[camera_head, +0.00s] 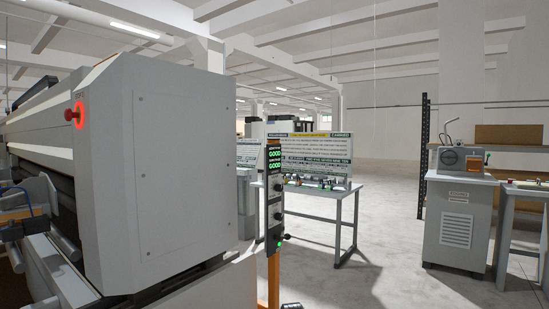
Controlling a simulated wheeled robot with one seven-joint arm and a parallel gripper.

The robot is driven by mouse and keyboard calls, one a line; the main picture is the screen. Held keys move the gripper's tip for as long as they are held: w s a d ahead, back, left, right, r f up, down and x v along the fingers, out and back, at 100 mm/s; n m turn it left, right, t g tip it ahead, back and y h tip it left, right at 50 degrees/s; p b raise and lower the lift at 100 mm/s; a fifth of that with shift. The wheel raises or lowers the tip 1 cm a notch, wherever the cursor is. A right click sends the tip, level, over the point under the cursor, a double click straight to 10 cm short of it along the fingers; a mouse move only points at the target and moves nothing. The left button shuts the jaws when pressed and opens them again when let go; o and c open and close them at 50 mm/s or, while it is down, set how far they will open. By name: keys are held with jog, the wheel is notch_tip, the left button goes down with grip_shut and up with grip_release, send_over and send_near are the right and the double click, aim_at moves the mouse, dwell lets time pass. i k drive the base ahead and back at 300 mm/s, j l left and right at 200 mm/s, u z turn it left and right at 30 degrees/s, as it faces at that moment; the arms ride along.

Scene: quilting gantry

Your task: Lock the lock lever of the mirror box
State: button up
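I cannot make out a mirror box or its lock lever for certain in this head view. A narrow dark control panel (274,195) stands upright near the middle, with green "GOOD" readouts at its top and several dark knobs below. A small dark knob or handle (286,237) sticks out at its lower right, by a green light. My gripper is not in view.
A large grey quilting machine (165,170) with a red button (72,115) fills the left. A table (310,190) with a sign board (315,155) and small parts stands behind the panel. A grey cabinet (460,220) and bench (525,188) stand right. Floor between is clear.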

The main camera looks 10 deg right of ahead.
aim_at(287, 236)
jog(key=u, duration=0.25)
jog(key=i+l+u, duration=0.1)
jog(key=l+u, duration=0.9)
jog(key=l, duration=0.5)
jog(key=k+l, duration=0.1)
jog(key=l, duration=0.45)
jog(key=l+u, duration=0.15)
jog(key=l, duration=0.45)
jog(key=k+l+u, duration=0.1)
jog(key=l, duration=0.45)
